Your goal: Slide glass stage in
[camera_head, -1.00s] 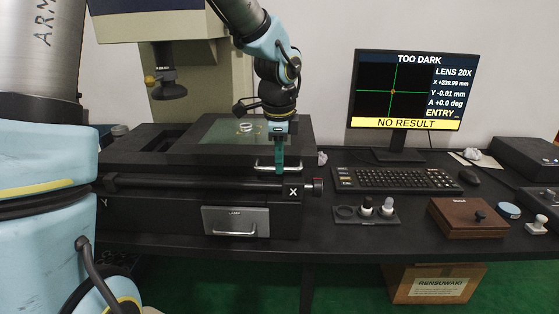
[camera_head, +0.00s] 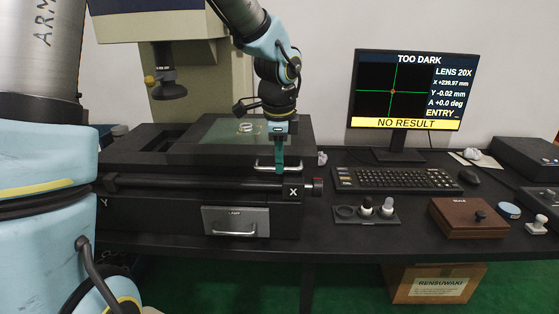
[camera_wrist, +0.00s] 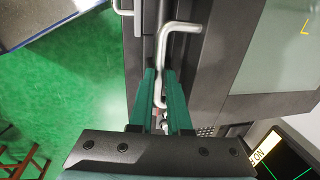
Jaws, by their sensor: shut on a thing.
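The glass stage (camera_head: 220,134) is a greenish pane in a black frame on top of the measuring machine, right of the lens column. A small metal ring (camera_head: 245,127) lies on it. A silvery bar handle (camera_head: 263,166) is on the front side of the stage. My gripper (camera_head: 280,168) points down at this handle with its green fingers. In the wrist view my gripper (camera_wrist: 161,100) is shut on the bent metal handle (camera_wrist: 180,28), with the glass (camera_wrist: 275,45) to the right. The fingertips hide part of the handle.
The lens (camera_head: 170,90) hangs over the left part of the machine. Below the stage are the X rail (camera_head: 210,185) with its knob and a lamp drawer (camera_head: 235,221). The monitor (camera_head: 413,90) reads TOO DARK and NO RESULT. A keyboard (camera_head: 395,179) and wooden box (camera_head: 467,217) stand right.

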